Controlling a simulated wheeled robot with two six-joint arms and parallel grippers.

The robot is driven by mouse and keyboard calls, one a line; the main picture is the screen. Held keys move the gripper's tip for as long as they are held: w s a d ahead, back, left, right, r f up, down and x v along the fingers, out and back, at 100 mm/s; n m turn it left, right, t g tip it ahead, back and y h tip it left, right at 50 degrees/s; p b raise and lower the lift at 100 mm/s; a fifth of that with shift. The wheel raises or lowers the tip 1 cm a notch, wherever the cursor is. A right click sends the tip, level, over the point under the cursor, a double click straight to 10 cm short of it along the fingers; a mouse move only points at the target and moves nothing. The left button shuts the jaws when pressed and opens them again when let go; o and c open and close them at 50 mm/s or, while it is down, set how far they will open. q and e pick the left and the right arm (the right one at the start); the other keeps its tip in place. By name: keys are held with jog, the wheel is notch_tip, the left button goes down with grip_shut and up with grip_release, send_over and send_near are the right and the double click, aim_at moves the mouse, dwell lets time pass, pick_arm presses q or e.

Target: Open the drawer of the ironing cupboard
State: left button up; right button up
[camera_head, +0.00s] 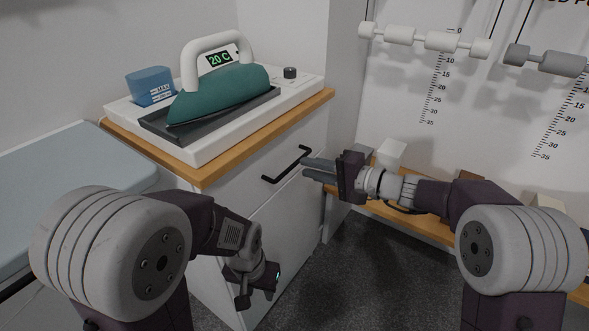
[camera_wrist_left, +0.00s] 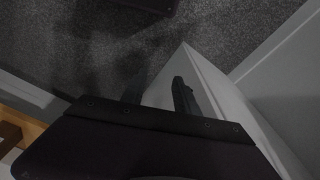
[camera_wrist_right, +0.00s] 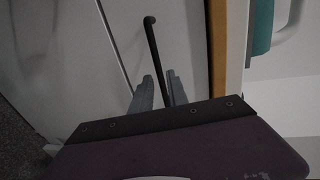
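The ironing cupboard (camera_head: 222,260) is white with a wooden top edge. Its drawer (camera_head: 232,188) sits under the top and looks flush with the cupboard front. A black bar handle (camera_head: 284,166) runs across the drawer front. My right gripper (camera_head: 306,167) is at the handle's right end, its fingers slightly apart. In the right wrist view the handle (camera_wrist_right: 152,45) runs down between the two fingertips (camera_wrist_right: 160,80); firm contact cannot be seen. My left gripper (camera_head: 258,292) hangs low by the cupboard's lower front. Its fingers (camera_wrist_left: 158,88) are apart and empty.
A green iron (camera_head: 222,95) with a white handle rests on a dark plate on the white worktop unit, beside a blue container (camera_head: 150,85). A padded bench (camera_head: 65,175) is at left. A wooden shelf (camera_head: 425,222) with small blocks stands at right. Carpet lies in front.

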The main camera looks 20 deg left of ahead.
aim_at(295, 163)
jog(key=x, duration=0.5)
jog(key=shift+w+a+b, duration=0.1)
jog(key=shift+a+b, duration=0.05)
jog(key=shift+b, duration=0.2)
grip_shut()
dwell(1.0)
